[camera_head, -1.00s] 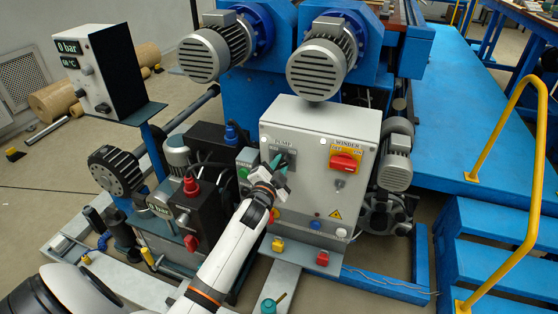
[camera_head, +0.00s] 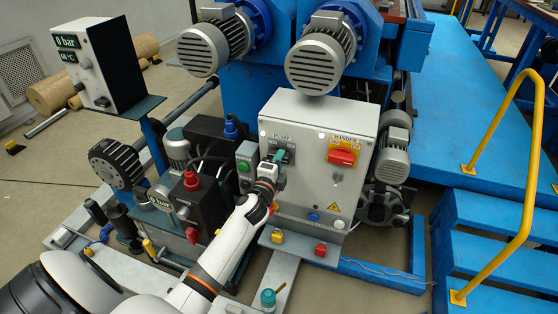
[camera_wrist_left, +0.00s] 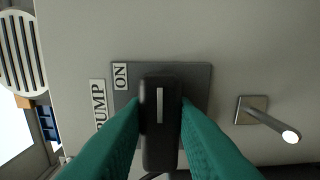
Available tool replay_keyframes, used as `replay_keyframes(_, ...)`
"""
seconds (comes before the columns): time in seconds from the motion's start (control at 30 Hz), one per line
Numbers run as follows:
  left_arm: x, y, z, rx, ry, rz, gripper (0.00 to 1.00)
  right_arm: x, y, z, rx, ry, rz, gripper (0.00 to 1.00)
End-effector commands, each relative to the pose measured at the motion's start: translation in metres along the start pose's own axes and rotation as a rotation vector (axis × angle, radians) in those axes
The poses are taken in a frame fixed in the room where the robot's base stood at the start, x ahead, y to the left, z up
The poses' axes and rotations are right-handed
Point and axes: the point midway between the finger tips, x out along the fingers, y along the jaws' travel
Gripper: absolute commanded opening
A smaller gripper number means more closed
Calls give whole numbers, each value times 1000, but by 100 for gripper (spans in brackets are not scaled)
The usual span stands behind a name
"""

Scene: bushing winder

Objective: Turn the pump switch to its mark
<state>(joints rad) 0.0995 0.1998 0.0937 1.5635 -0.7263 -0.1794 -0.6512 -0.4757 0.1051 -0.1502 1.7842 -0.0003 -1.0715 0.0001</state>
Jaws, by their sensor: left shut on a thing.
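The pump switch (camera_wrist_left: 160,118) is a black knob with a light line on it, on a dark plate (camera_wrist_left: 195,78) labelled ON and PUMP in the left wrist view. The green fingers of my left gripper (camera_wrist_left: 160,125) are shut on the knob, one on each side. In the head view my left gripper (camera_head: 277,160) reaches the PUMP switch at the upper left of the grey control box (camera_head: 310,185). The fingers hide most of the switch there, and any OFF label is hidden. My right gripper is not in view.
A red WINDER switch (camera_head: 342,155) on a yellow plate sits to the right on the same box. A metal lever (camera_wrist_left: 268,120) sticks out beside the pump plate.

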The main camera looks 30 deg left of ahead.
Motion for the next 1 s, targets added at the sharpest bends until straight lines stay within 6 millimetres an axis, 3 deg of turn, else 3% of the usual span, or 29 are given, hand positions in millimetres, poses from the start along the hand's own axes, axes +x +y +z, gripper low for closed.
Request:
replay_keyframes(0.53,0,-1,0,31,-1,-1,1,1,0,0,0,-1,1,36)
replay_keyframes(0.57,0,-1,0,31,-1,-1,25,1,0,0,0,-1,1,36)
replay_keyframes(0.7,0,-1,0,30,-1,-1,45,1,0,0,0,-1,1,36)
replay_keyframes(1.0,-2,-1,0,27,0,-1,45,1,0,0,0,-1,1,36)
